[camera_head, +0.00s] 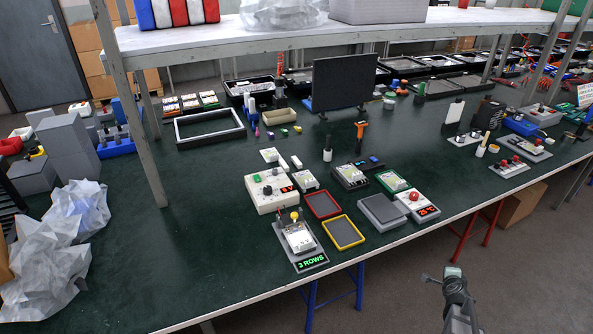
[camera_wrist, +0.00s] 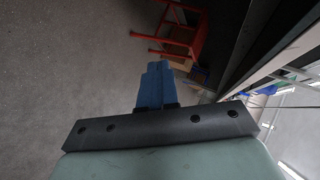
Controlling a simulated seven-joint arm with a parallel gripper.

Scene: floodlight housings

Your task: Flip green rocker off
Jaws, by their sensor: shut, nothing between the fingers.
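A cream control box (camera_head: 262,203) stands on the green table near its front edge. It has a small green part (camera_head: 257,178) at its top left that looks like a rocker, dark knobs and a red display. The rocker's tilt is too small to tell. My gripper (camera_head: 453,271) is off the table's front edge at the lower right, over the floor, well away from the box. In the wrist view its blue fingers (camera_wrist: 154,84) are together with nothing between them. The control box is not in the wrist view.
Beside the box are a red-rimmed tray (camera_head: 309,199), a yellow-rimmed tray (camera_head: 331,235), a "3 ROWS" stand (camera_head: 311,262) and a box with a red button (camera_head: 427,211). A black screen (camera_head: 345,80) stands behind. A red trestle (camera_wrist: 185,30) stands below.

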